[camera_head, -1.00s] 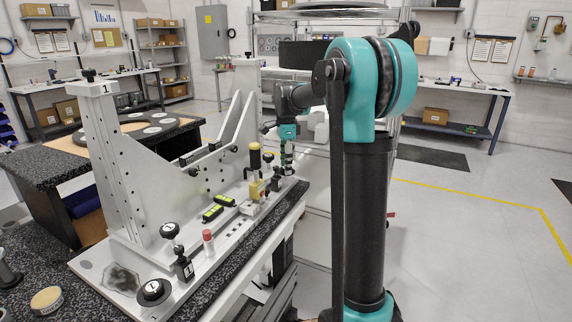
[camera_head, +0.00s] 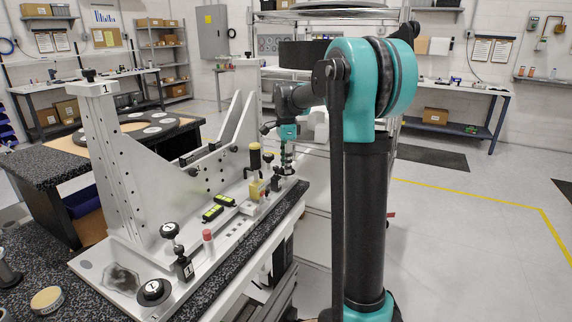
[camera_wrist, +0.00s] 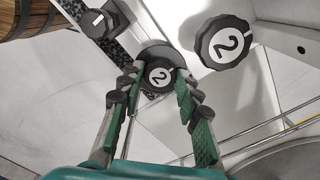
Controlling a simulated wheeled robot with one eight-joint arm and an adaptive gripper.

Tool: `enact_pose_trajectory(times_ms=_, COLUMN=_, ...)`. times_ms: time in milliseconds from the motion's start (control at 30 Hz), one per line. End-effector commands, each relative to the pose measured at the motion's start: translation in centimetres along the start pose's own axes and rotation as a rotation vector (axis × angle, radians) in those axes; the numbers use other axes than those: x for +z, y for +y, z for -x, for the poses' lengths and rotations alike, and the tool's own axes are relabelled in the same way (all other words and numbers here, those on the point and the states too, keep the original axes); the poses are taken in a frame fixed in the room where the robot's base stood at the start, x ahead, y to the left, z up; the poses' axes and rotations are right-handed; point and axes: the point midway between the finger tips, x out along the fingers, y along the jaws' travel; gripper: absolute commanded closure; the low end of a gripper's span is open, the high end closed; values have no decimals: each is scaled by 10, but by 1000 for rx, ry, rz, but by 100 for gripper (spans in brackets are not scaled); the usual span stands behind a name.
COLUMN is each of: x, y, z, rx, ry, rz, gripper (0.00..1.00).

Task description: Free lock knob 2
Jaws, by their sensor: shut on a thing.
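In the wrist view a black round knob marked with a white 2 (camera_wrist: 158,76) sits between the fingertips of my gripper (camera_wrist: 157,84). The green-padded fingers are shut on its sides. A second, larger-looking black knob marked 2 (camera_wrist: 225,43) stands apart to the right of the fingers. I cannot tell by label alone which one is the lock knob. In the head view my gripper (camera_head: 287,160) points down at the far end of the pale fixture plate (camera_head: 205,285); the fingers mostly hide the knob there.
A dark block with a white mark (camera_wrist: 98,22) is left of my fingers. A tall upright (camera_head: 105,150) rises at the left.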

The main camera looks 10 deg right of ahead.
Motion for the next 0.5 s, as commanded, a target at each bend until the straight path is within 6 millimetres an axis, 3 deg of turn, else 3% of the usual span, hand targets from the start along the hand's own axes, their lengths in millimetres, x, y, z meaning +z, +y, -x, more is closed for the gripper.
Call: enact_pose_trajectory(times_ms=500, x=0, y=0, z=0, rx=0, ry=0, rz=401, gripper=96)
